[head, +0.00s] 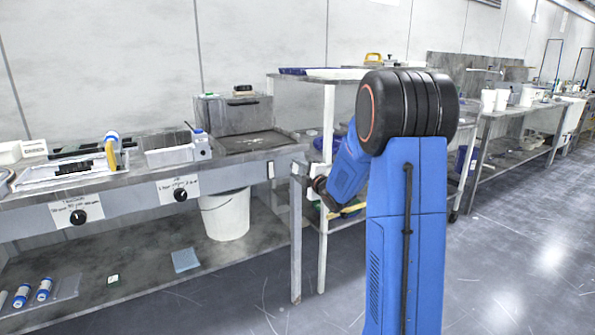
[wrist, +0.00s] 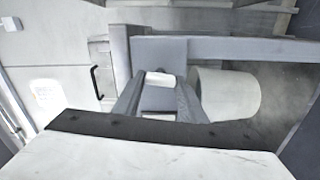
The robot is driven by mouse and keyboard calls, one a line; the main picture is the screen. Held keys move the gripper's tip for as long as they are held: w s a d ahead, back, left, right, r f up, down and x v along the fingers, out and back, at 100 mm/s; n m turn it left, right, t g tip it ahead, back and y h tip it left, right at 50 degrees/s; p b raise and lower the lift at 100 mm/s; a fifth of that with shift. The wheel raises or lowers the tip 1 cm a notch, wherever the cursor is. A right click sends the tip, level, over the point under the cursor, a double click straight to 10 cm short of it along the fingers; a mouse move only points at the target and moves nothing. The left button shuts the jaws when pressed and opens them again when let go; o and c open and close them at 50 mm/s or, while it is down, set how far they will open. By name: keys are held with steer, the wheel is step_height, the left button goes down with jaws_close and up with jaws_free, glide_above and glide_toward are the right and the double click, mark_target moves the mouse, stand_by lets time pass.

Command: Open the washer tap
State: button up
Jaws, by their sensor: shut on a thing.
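In the wrist view, the two grey fingers of my gripper (wrist: 160,92) reach forward and close on a small white piece (wrist: 160,80). It looks like the handle of the washer tap; the rest of the tap is hidden behind the fingers, so its turn cannot be told. In the head view, my blue arm reaches to the end of the grey bench (head: 240,160), and my fingers and the tap cannot be made out there.
A white bucket (head: 226,215) stands under the bench. Two black knobs (head: 78,217) (head: 180,194) with labels sit on the bench front. A shelf unit (head: 328,130) stands beside the bench end. Floor at the right is clear.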

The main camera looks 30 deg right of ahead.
stand_by(0.4)
steer(key=o, duration=1.1)
steer(key=shift+c, duration=0.2)
steer(key=s, duration=1.7)
steer(key=shift+s+d, duration=0.25)
